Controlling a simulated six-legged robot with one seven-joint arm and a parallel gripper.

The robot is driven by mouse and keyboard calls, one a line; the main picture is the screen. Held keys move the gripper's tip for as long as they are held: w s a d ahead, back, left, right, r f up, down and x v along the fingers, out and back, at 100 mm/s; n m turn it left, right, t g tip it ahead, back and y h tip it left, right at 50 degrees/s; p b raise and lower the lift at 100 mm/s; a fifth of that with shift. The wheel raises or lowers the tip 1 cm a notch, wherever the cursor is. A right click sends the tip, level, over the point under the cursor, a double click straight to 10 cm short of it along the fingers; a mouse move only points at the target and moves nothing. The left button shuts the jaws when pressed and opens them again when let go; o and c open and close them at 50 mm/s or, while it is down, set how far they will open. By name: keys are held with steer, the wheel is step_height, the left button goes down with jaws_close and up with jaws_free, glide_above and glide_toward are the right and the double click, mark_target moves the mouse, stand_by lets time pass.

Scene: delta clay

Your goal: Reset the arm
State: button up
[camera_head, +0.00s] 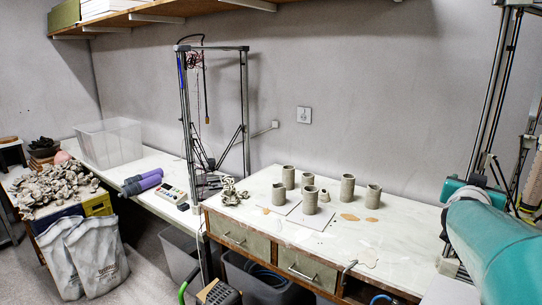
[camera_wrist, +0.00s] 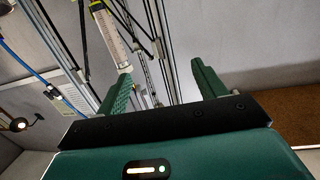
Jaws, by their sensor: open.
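My gripper (camera_wrist: 163,88) shows in the wrist view with its two green fingers spread apart and nothing between them. Metal rods and a frame stand beyond the fingers there. In the head view part of my teal arm (camera_head: 495,245) reaches in from the right edge, over the right end of the workbench. The gripper's fingers cannot be made out in the head view.
Several grey clay cylinders (camera_head: 311,201) stand on the white workbench (camera_head: 380,235). A delta frame (camera_head: 245,110) stands behind its left end, and another frame (camera_head: 490,90) stands at right, close to my arm. A clear bin (camera_head: 110,143) sits at left.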

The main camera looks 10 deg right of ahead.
steer(key=w+a+f+n+t+y, duration=0.15)
steer(key=a+y, duration=0.25)
steer(key=a, duration=0.5)
steer(key=s+a+f+n+y, duration=0.1)
steer(key=a+f+n+y, duration=0.2)
steer(key=a, duration=0.6)
steer(key=w+a+f+n+y, duration=0.1)
steer(key=a+f+n+y, duration=0.25)
steer(key=a, duration=0.65)
steer(key=s+a+f+n+g+y, duration=0.2)
steer(key=s+a+f+g, duration=0.4)
steer(key=s+a+f, duration=0.3)
steer(key=s+a+y, duration=0.1)
steer(key=s+a, duration=0.2)
steer(key=s, duration=0.3)
steer(key=shift+f+n, duration=0.15)
steer(key=shift+n, duration=0.25)
